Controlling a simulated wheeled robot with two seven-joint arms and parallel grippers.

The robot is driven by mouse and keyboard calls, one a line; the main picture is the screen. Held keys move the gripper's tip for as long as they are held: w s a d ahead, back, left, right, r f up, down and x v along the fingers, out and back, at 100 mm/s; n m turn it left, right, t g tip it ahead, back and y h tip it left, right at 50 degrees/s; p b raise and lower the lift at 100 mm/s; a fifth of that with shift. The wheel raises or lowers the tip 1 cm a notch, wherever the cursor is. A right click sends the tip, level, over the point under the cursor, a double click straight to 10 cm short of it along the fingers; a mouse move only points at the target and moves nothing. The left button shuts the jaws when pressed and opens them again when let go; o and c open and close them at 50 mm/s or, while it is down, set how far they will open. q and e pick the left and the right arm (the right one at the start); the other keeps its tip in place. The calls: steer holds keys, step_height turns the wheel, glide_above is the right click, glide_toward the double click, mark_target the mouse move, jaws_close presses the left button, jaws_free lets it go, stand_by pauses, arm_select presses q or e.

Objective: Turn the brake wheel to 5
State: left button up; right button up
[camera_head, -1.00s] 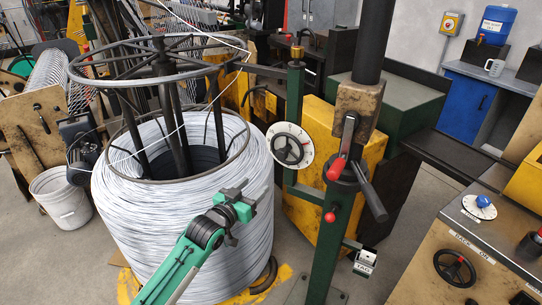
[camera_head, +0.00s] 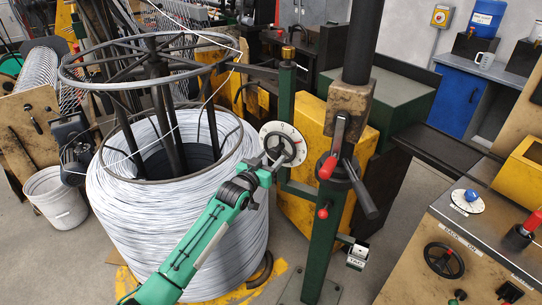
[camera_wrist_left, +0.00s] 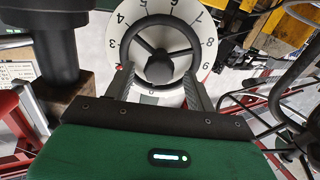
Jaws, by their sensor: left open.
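The brake wheel (camera_head: 287,143) is a black spoked handwheel in front of a white numbered dial (camera_head: 269,130), mounted on a green post right of the big wire coil. In the left wrist view the brake wheel (camera_wrist_left: 161,50) is close ahead, with 2 through 9 readable around the dial (camera_wrist_left: 203,30). A small red mark is at the dial's lower left; the wheel's hub hides the middle. My left gripper (camera_head: 268,166) is at the wheel's lower left. In the wrist view my open left gripper (camera_wrist_left: 160,82) has its fingers at either side of the wheel's lower part. Contact is unclear.
The wire coil (camera_head: 185,225) stands left of the wheel. A thick post (camera_head: 325,245) with red-tipped levers (camera_head: 328,167) stands close right. A yellow cabinet (camera_head: 315,135) is behind. Another black handwheel (camera_head: 444,260) and a blue-knobbed dial (camera_head: 468,202) are on the right bench.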

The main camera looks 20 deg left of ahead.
arm_select(q)
steer(key=shift+w+d, duration=0.15)
steer(key=shift+w, duration=0.35)
arm_select(e)
steer(key=shift+a+r, duration=0.1)
steer(key=shift+a, duration=0.2)
arm_select(q)
steer(key=c, duration=1)
arm_select(e)
steer(key=shift+d, duration=0.35)
arm_select(q)
steer(key=shift+m, duration=0.3)
arm_select(e)
steer(key=shift+w, duration=0.1)
